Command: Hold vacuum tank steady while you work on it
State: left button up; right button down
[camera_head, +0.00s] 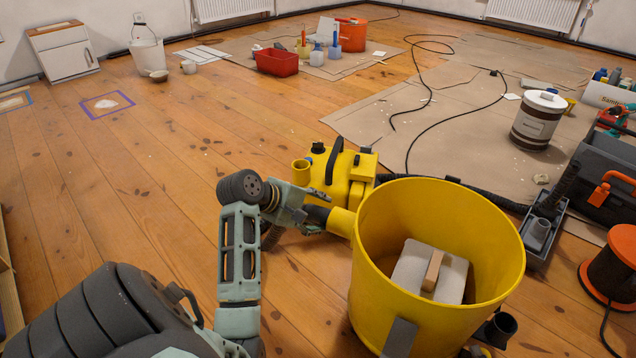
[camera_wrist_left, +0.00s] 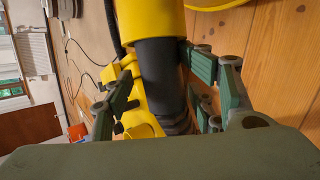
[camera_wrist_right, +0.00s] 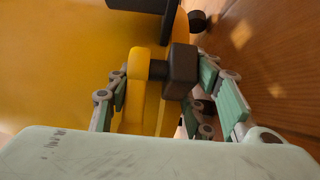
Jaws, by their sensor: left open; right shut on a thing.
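The yellow vacuum tank (camera_head: 440,230) stands upright and open-topped on the floor. A grey block with a wooden grip (camera_head: 431,272) lies inside it. My left gripper (camera_head: 312,212) is at the yellow side spout (camera_head: 341,222). In the left wrist view, its open fingers (camera_wrist_left: 158,62) lie on either side of the dark hose cuff (camera_wrist_left: 160,78). In the right wrist view, my right gripper (camera_wrist_right: 158,85) is shut on a yellow fitting with a dark block (camera_wrist_right: 181,72) beside the tank wall (camera_wrist_right: 60,75). The head view mostly hides the right gripper.
The yellow vacuum head (camera_head: 345,172) lies behind the tank, with a dark hose (camera_head: 480,193) running right. A toolbox (camera_head: 607,165) and cable reel (camera_head: 612,265) stand at right. A lidded bucket (camera_head: 537,122) stands on cardboard. Floor at left is mostly clear.

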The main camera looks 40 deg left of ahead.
aim_at(331, 211)
pick_arm(q)
jog(key=v, duration=1.1)
jog(key=shift+s+a+r, duration=0.1)
jog(key=shift+c, duration=0.5)
jog(key=shift+w+r, duration=0.1)
jog(key=shift+w, duration=0.1)
jog(key=shift+c, duration=0.9)
jog(key=w+d+r+m+g, duration=0.1)
jog(key=w+m, duration=0.1)
jog(key=w, duration=0.1)
jog(key=w+d+r+m+g+h, duration=0.1)
jog(key=w+d+m, duration=0.1)
jog(key=w, duration=0.1)
jog(key=w+d+r+m+g, duration=0.1)
jog(key=w+d+r+m, duration=0.1)
jog(key=shift+w+d+r, duration=0.1)
jog(key=shift+w, duration=0.3)
grip_shut()
jog(key=s+a+f+m+g+y, duration=0.1)
jog(key=s+a+g+y, duration=0.15)
jog(key=a, duration=0.25)
jog(key=s+a+f+g+y, duration=0.1)
jog(key=s+a+f+g, duration=0.1)
jog(key=a+g, duration=0.25)
notch_tip(331, 211, down, 10)
jog(key=shift+w+a+r+t, duration=0.15)
jog(key=shift+w+a+t, duration=0.05)
jog(key=shift+a+t, duration=0.1)
jog(key=shift+h, duration=0.25)
